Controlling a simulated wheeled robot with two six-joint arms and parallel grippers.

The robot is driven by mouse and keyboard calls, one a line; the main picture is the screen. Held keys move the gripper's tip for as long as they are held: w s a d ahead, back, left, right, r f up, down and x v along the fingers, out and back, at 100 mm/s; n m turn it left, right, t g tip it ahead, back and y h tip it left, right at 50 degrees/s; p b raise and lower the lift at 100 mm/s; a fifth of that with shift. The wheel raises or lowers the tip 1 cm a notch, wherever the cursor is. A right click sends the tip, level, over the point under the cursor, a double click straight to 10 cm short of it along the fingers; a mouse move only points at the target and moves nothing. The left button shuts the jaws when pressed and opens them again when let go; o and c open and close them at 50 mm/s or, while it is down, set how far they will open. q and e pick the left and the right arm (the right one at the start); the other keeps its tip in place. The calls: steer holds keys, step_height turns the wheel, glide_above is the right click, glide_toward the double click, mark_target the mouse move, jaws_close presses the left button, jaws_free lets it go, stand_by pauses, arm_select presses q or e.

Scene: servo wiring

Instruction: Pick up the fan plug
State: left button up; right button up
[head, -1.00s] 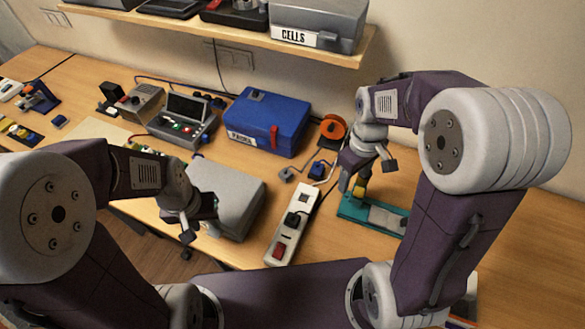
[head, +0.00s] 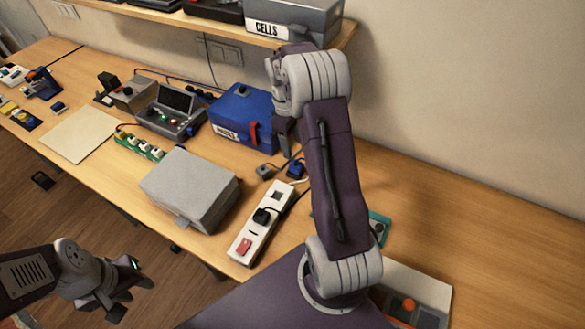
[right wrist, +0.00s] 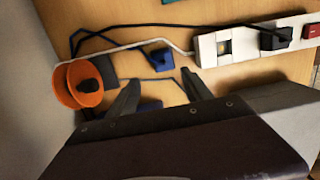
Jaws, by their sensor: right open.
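In the right wrist view, a blue plug (right wrist: 162,58) on a dark cord lies on the table beside the power strip's end. A second blue piece (right wrist: 148,105) shows between my fingers, partly hidden by them. I cannot tell which is the fan plug. The head view shows a blue plug (head: 296,168) and a greyer one (head: 265,171) beyond the strip. My right gripper (right wrist: 160,77) is open and empty, above the table near these plugs. My left gripper (head: 128,297) is open and empty, off the table's front edge.
The white power strip (head: 256,232) holds a black plug (head: 263,214). A grey box (head: 190,187) stands left of it and a blue case (head: 243,116) behind. An orange round thing (right wrist: 80,85) with cords lies beside the plugs. The table's right side is largely clear.

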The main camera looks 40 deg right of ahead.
mark_target(295, 164)
steer(key=f, duration=0.3)
steer(key=shift+s+f, duration=0.25)
steer(key=shift+s, duration=0.05)
steer(key=f, duration=0.2)
steer(key=s+f+p, duration=0.1)
steer(key=f, duration=0.1)
steer(key=shift+s+f, duration=0.1)
steer(key=shift+f, duration=0.4)
jaws_close()
